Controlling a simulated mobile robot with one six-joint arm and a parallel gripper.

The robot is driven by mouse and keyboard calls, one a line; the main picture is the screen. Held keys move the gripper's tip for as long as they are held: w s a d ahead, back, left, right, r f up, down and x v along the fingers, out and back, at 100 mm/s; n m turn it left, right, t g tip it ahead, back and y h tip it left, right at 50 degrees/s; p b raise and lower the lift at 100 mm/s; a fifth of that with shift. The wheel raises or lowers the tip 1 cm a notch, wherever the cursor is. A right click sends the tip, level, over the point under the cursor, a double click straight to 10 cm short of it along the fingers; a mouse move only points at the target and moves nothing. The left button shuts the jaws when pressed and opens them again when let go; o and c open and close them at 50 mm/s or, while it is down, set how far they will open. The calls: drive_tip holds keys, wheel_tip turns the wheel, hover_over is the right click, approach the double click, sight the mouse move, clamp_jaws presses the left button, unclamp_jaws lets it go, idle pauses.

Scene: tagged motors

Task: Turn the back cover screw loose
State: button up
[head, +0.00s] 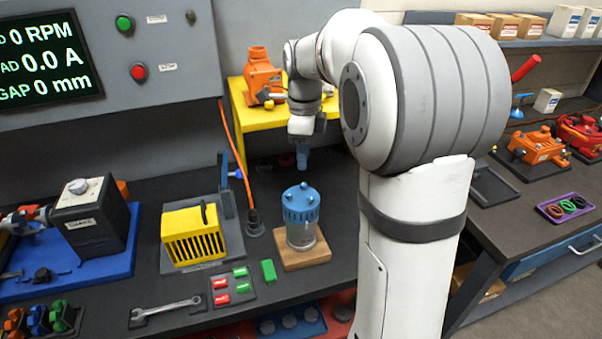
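My gripper (302,142) points down above the dark bench, at the right end of the yellow stand. I cannot tell whether this is a held tool or part of the fingers. An orange motor (262,72) sits on the yellow stand (254,121), to the left of my gripper and apart from it. Another orange motor (538,146) stands on the right bench, with a red one (582,132) beside it. No back cover screw can be made out at this size.
A blue-lidded jar (301,206) on a wooden block stands below my gripper. A yellow slotted box (193,238), a wrench (165,308) and red and green tags (242,287) lie to its left. An orange cable (236,150) hangs behind. My arm hides the bench middle.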

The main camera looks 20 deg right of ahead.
sight(304, 184)
wheel_tip(304, 184, down, 7)
drive_tip(key=shift+f+p, duration=0.2)
drive_tip(key=shift+p, duration=0.15)
clamp_jaws()
idle(0.3)
